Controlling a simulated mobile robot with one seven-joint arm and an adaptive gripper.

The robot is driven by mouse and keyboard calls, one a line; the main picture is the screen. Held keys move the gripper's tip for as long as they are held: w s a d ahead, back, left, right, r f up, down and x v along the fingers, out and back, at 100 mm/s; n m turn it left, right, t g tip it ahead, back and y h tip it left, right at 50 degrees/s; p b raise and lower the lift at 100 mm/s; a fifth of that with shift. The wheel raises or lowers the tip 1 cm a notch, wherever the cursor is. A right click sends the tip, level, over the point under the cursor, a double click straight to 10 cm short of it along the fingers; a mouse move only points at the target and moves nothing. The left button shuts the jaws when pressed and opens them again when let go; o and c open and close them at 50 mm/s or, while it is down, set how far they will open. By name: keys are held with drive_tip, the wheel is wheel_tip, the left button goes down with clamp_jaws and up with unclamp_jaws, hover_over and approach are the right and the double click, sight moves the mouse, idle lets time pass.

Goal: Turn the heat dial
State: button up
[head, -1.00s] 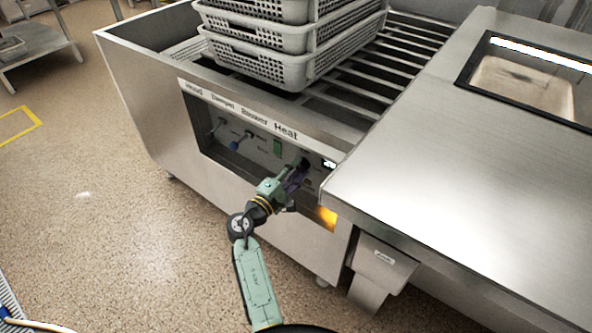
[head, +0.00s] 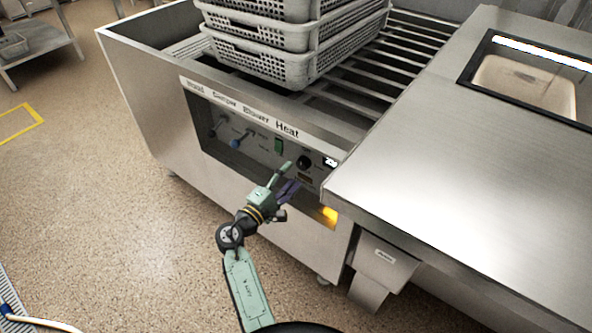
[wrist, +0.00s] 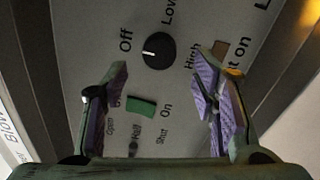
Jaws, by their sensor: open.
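The heat dial (head: 304,162) is a round black knob on the recessed control panel, under the word "Heat". In the wrist view the dial (wrist: 158,50) shows a white pointer line, with "Off", "Low" and "High" printed around it. The line points left, roughly below the word "Off". My gripper (head: 289,177) is open and empty just in front of the panel, below and left of the dial. In the wrist view my gripper's purple-padded fingers (wrist: 163,92) stand wide apart, with the dial beyond them, untouched.
A green switch (wrist: 142,106) sits beside the dial, and also shows in the head view (head: 278,146). A blue-tipped lever (head: 236,143) is further left. A steel counter (head: 440,150) juts out on the right. Stacked grey baskets (head: 285,65) stand on the rails above.

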drive_tip(key=v, duration=0.8)
